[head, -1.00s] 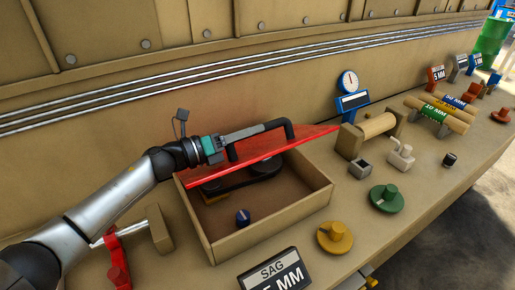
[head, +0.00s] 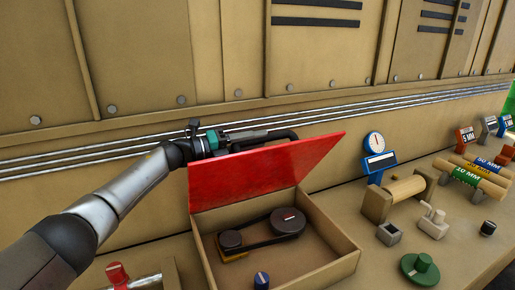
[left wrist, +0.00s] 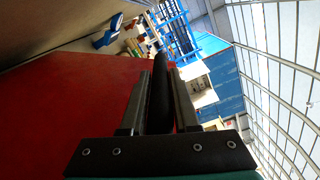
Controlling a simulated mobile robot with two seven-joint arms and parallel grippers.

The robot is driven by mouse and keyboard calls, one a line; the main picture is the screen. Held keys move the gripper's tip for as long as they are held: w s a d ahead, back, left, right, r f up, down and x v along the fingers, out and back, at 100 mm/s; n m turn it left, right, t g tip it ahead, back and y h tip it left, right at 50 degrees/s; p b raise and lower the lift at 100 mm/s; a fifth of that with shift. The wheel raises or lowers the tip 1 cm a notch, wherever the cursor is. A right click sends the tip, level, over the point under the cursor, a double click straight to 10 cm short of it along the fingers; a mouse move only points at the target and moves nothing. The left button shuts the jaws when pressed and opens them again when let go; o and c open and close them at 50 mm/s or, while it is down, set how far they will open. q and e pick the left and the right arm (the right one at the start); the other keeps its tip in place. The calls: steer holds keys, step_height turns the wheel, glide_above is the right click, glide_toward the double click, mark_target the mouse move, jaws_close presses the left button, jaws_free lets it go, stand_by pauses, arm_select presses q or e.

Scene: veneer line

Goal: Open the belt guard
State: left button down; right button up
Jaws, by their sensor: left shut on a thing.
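The belt guard is a red lid (head: 262,175) on a tan box (head: 318,268). It stands tilted up steeply at the box's back side, and its red face also shows in the left wrist view (left wrist: 75,105). A black bar handle (head: 283,134) is fixed at the lid's upper part. My left gripper (head: 262,136) is shut on this handle, and the left wrist view shows the dark bar (left wrist: 160,95) between its two fingers. Inside the box, a black belt (head: 258,240) runs round two dark pulleys. My right gripper is not in view.
A blue knob (head: 262,280) sits in the box. To the right are a blue dial gauge (head: 376,150), a wooden roller (head: 405,188), a green knob disc (head: 420,268) and labelled rollers. A red clamp (head: 118,275) stands at lower left. The panelled wall with metal rails rises close behind.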

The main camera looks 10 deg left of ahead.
arm_select(q)
steer(key=shift+w+a+r, duration=0.15)
steer(key=shift+r, duration=0.15)
steer(key=c, duration=1.1)
jaws_free()
steer(key=o, duration=0.4)
steer(key=shift+f, duration=0.15)
steer(key=b+v, duration=0.2)
steer(key=v, duration=1.3)
